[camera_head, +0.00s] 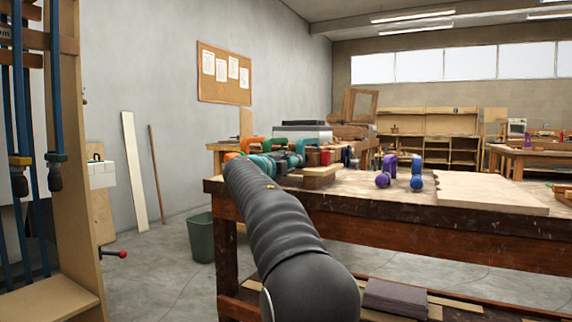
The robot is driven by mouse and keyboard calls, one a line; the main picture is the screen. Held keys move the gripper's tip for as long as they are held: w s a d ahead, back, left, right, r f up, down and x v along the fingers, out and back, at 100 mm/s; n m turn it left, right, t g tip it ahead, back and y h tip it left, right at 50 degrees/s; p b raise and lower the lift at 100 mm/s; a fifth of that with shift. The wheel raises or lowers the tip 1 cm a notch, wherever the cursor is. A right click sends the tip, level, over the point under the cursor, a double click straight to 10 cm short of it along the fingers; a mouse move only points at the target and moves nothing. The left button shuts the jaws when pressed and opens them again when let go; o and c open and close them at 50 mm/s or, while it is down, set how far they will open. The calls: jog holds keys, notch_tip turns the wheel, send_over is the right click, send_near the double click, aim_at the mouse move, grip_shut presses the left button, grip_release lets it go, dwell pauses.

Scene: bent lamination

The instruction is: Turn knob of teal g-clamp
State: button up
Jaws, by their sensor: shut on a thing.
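Several teal clamp parts (263,163) show at the left end of the workbench, just past the far end of my arm. They crowd together with orange and green clamp parts. I cannot tell which teal part is the g-clamp with the knob, and no knob can be made out. My dark ribbed arm reaches from the bottom middle up and left to this cluster and covers part of it. My gripper is hidden behind the arm, so its fingers and any contact with the clamp cannot be seen.
The wooden workbench (400,205) spans the middle and right. Purple and blue clamps (416,168) stand on it, with a pale board (490,192) to their right. A green bin (201,238) stands on the floor left of the bench.

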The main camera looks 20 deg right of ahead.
dwell(0.4)
jog(key=o, duration=1.2)
jog(key=shift+d, duration=0.1)
jog(key=shift+c, duration=0.2)
jog(key=shift+r, duration=0.15)
